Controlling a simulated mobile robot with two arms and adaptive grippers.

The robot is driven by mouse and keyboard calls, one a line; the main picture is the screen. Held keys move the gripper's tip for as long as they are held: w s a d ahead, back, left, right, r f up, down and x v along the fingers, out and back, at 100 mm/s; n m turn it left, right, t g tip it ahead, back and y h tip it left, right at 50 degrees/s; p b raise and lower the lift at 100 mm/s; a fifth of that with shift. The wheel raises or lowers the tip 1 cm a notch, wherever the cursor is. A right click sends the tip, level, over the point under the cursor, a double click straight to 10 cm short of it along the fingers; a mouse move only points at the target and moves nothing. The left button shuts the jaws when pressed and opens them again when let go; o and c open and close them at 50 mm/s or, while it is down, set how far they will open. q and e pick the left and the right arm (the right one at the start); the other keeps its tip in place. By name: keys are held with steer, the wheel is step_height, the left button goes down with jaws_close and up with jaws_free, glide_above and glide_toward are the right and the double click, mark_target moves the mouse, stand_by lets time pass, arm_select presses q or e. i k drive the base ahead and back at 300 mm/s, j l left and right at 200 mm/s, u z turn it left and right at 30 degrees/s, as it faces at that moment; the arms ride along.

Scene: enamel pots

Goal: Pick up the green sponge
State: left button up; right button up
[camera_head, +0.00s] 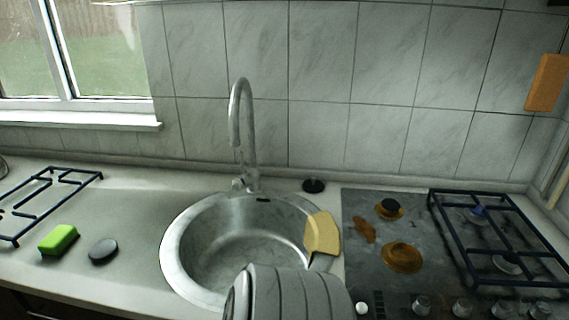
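The green sponge (59,240) is a bright green block lying flat on the pale counter at the left. It sits just in front of the dark hob grate and left of a dark oval object. Nothing touches it from above, and its top and front faces show clearly.
A dark oval object (103,251) lies close right of the sponge. A loose grate (50,196) lies behind it. The round steel sink (172,262) with a tall tap (241,130) is in the middle. A pale yellow piece (322,233) overlaps its right rim. A stained hob (370,275) stands right.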

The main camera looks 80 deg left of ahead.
mark_target(59, 240)
steer(key=u, duration=4.3)
